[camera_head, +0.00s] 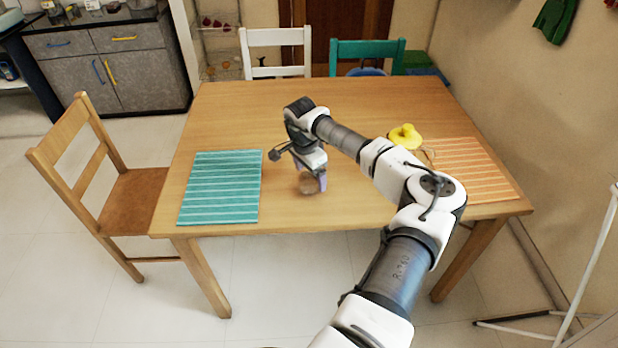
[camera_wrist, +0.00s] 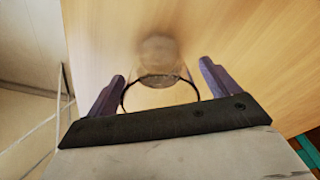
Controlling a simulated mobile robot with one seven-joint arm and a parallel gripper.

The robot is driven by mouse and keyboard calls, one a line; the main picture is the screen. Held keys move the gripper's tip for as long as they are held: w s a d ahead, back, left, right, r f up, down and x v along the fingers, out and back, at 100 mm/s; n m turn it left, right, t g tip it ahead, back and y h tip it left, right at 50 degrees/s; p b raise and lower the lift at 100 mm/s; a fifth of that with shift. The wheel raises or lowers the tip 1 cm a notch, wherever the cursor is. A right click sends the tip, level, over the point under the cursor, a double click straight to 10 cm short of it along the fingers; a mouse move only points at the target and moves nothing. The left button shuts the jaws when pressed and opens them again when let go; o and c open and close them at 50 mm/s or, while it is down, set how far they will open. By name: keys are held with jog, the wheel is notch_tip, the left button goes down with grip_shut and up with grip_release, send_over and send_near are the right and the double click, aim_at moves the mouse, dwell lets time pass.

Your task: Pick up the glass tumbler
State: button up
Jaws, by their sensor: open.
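The clear glass tumbler (camera_head: 308,187) stands on the wooden table (camera_head: 240,110), near the middle of its front half. My gripper (camera_head: 318,180) points down at it, and its purple fingers are close around the glass. In the wrist view my open gripper (camera_wrist: 163,72) has one finger on each side of the tumbler (camera_wrist: 158,80), with visible gaps. The glass is see-through, and its dark rim line shows near the gripper's palm. I cannot tell whether any finger touches it.
A teal striped placemat (camera_head: 221,188) lies to the left and an orange striped placemat (camera_head: 465,170) to the right. A yellow knobbed object (camera_head: 404,137) sits behind my arm. Chairs stand around the table, including a wooden one (camera_head: 110,180) at left. The back of the tabletop is clear.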

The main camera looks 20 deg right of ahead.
jog(key=c, duration=1.2)
jog(key=shift+c, duration=0.4)
jog(key=shift+r, duration=0.15)
